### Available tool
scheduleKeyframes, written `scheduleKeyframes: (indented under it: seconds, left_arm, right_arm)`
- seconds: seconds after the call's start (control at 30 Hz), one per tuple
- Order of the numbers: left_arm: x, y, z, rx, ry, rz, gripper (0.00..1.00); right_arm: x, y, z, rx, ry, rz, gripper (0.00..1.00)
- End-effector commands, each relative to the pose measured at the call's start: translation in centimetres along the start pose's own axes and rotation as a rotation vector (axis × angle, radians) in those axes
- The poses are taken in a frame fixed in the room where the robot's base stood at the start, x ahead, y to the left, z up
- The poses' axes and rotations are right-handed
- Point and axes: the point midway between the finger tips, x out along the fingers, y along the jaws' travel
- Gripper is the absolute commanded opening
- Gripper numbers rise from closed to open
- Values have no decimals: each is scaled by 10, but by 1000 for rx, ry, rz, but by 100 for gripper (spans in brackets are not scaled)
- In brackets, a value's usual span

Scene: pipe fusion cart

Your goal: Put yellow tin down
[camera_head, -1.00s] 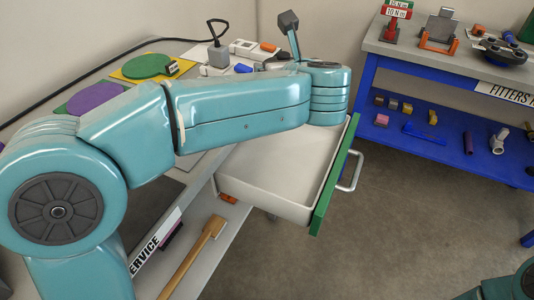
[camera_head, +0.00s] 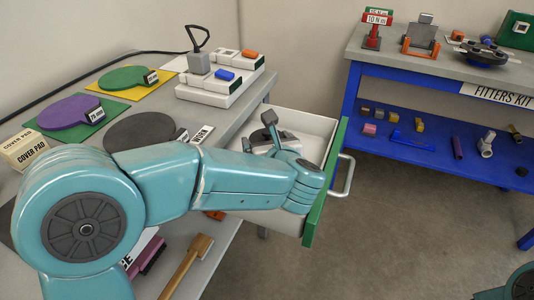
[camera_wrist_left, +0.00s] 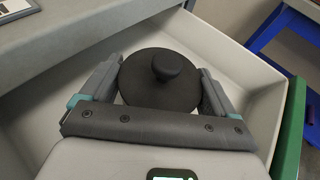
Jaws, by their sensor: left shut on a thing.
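My left gripper (camera_wrist_left: 161,84) is shut on a dark round thing with a knob on top (camera_wrist_left: 160,88), one finger on each side of it. No yellow shows on it from above; its sides are hidden. The open white drawer (camera_wrist_left: 262,88) with a green front lies below and around it in the left wrist view. In the head view my left gripper (camera_head: 272,142) is over the drawer (camera_head: 331,126), its fingers and what they hold mostly hidden. I cannot tell whether the held thing touches the drawer floor. My right gripper is out of view.
The bench left of the drawer carries a green disc (camera_head: 121,77) on a yellow mat, a purple disc (camera_head: 69,112), a dark grey disc (camera_head: 139,131) and a cover pad box (camera_head: 22,148). A blue shelf unit (camera_head: 445,150) stands right, with floor between.

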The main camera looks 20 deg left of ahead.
Motion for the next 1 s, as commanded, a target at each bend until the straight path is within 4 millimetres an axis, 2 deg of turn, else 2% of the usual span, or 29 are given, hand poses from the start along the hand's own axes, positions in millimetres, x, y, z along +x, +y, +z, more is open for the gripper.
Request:
scheduleKeyframes:
  seconds: [0.03,0.13,0.6,0.63,0.9,1.0]
  left_arm:
    - [5,0,-12,4,1,2,57]
    - [10,0,-22,2,0,2,57]
    - [12,0,-28,-1,-1,1,57]
    - [11,0,-26,-1,0,1,99]
    - [10,0,-24,0,0,1,100]
    - [4,-1,-22,0,-1,-2,100]
  right_arm:
    - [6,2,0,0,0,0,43]
    - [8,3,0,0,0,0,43]
    - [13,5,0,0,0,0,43]
    - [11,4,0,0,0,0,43]
    - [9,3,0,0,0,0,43]
    - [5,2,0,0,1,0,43]
